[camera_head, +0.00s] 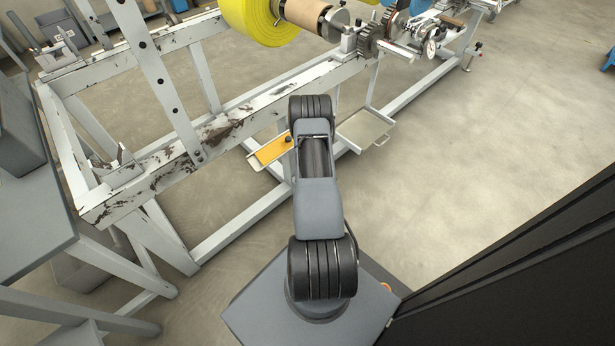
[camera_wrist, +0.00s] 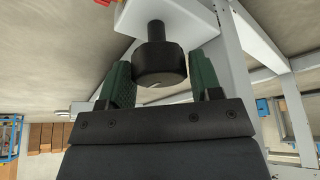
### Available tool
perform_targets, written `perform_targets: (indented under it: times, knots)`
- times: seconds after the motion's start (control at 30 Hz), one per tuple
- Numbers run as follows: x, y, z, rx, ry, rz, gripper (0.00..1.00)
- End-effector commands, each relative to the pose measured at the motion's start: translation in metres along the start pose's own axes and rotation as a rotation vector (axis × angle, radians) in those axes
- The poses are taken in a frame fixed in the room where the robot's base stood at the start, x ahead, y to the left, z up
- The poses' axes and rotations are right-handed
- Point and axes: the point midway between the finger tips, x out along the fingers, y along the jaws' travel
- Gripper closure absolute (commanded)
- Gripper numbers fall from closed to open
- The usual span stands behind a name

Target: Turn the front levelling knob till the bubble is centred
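In the wrist view, a black round knob (camera_wrist: 160,64) hangs on a thin dark stem under a white block. The two green fingers of my gripper (camera_wrist: 161,82) stand on either side of the knob, with their tips alongside it. In the head view my own arm hides the gripper and the knob. I make out no bubble level in either view.
A worn white machine frame (camera_head: 225,127) carries a yellow roll (camera_head: 258,20). An orange-lined tray (camera_head: 270,150) and a grey tray (camera_head: 364,130) sit low beside my arm. A grey table (camera_head: 35,225) is at left, a black panel (camera_head: 530,270) at right. Open floor lies to the right.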

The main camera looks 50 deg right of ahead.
Motion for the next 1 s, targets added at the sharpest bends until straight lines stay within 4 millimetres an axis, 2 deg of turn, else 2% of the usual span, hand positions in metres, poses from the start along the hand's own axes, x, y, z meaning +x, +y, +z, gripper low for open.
perform_targets:
  times: [0.03, 0.33, 0.67, 1.0]
  knots:
    - [-0.0001, 0.0000, 0.0000, 0.000, 0.000, 0.000, 0.46]
    - [-0.0001, 0.0000, -0.0001, 0.000, 0.000, 0.000, 0.74]
    - [-0.0004, 0.0002, -0.0001, -0.047, 0.000, -0.019, 0.74]
    - [-0.0034, 0.0006, -0.0010, -0.240, -0.001, -0.100, 0.74]
